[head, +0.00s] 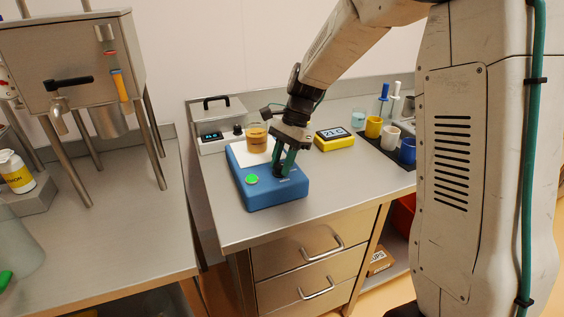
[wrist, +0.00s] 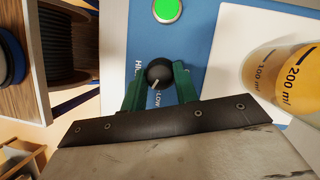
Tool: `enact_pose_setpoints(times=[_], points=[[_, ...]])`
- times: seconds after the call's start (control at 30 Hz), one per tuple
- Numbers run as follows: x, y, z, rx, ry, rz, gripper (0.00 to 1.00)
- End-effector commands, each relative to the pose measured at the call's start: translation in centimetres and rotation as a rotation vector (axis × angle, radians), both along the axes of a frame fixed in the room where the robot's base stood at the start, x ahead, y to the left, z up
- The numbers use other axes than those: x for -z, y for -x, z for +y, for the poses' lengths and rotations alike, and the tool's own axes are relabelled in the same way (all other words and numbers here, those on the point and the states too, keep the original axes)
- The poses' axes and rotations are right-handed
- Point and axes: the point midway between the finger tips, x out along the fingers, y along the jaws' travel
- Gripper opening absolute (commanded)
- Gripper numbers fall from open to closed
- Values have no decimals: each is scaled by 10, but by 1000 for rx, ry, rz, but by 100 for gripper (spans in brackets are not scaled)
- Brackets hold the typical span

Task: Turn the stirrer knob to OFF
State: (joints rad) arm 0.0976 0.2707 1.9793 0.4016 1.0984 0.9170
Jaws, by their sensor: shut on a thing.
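The blue stirrer (head: 272,191) stands on the steel bench, with a green lit round button (head: 252,179) on its front. Its black knob (wrist: 158,74) shows in the wrist view between the green fingers of my gripper (wrist: 158,80). The white mark on the knob points down and slightly left, near the LOW lettering. The gripper is shut on the knob. In the head view my gripper (head: 284,165) covers most of the knob. A beaker of amber liquid (head: 257,139) stands on the stirrer's white plate; its side also shows in the wrist view (wrist: 285,78). The OFF marking is not visible.
A grey box with a display (head: 214,125) stands behind the stirrer. A yellow device (head: 334,139) and several cups (head: 373,127) are to the right. A steel hopper (head: 75,60) stands on the left bench. The bench front is clear.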

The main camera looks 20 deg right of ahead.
Motion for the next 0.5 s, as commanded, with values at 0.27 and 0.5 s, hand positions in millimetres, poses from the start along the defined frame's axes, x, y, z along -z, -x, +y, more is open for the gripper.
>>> enact_pose_setpoints(times=[0.27, 0.5], points=[[0, -3, 1, -264, 0, -1, 7], [0, -4, 2, -492, 0, -2, 7]])
